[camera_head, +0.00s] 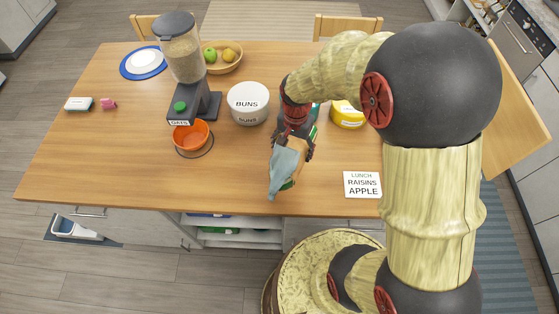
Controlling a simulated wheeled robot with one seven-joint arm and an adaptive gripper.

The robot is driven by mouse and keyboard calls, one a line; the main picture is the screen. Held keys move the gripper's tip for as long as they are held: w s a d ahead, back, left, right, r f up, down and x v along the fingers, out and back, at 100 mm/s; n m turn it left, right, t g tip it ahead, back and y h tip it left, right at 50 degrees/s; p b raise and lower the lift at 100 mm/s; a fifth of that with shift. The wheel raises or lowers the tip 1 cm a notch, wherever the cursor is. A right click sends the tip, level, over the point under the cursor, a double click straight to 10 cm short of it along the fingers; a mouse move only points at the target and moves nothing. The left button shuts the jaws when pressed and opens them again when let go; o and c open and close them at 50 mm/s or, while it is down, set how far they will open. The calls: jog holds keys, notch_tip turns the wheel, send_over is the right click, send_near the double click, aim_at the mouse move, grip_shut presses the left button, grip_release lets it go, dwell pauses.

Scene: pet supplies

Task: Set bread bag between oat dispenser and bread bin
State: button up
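The oat dispenser (183,58), with a clear hopper on a dark grey stand marked "OATS", stands on the left half of the table. To its right is a white round bin (248,104) marked "BUNS". My gripper (291,150) points down over the table, right of and nearer than the bin. A pale blue-grey and tan bag-like thing (284,170), which looks like the bread bag, lies between its fingers and slants toward the table's near edge. The fingers partly hide it. Whether they press on it, and whether it is raised, cannot be told.
An orange bowl (190,135) sits in front of the dispenser. A fruit bowl (235,62) and white plate (144,61) are behind. A yellow tin (347,116) and lunch card (362,184) are at the right. Only a narrow gap separates dispenser and bin.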

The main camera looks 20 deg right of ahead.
jog(key=a+f, duration=0.1)
jog(key=w+a+f, duration=0.1)
jog(key=f, duration=0.1)
jog(key=w+a+f, duration=0.1)
jog(key=f, duration=0.1)
jog(key=shift+a, duration=0.15)
jog(key=shift+w+a+f+b, duration=0.1)
jog(key=shift+f+b, duration=0.05)
jog(key=shift+f, duration=0.75)
jog(key=shift+w+a+f+b, duration=0.1)
jog(key=shift+f+b, duration=0.05)
jog(key=shift+f, duration=0.7)
jog(key=shift+f, duration=0.2)
jog(key=o, duration=1.6)
jog(key=shift+o, duration=0.2)
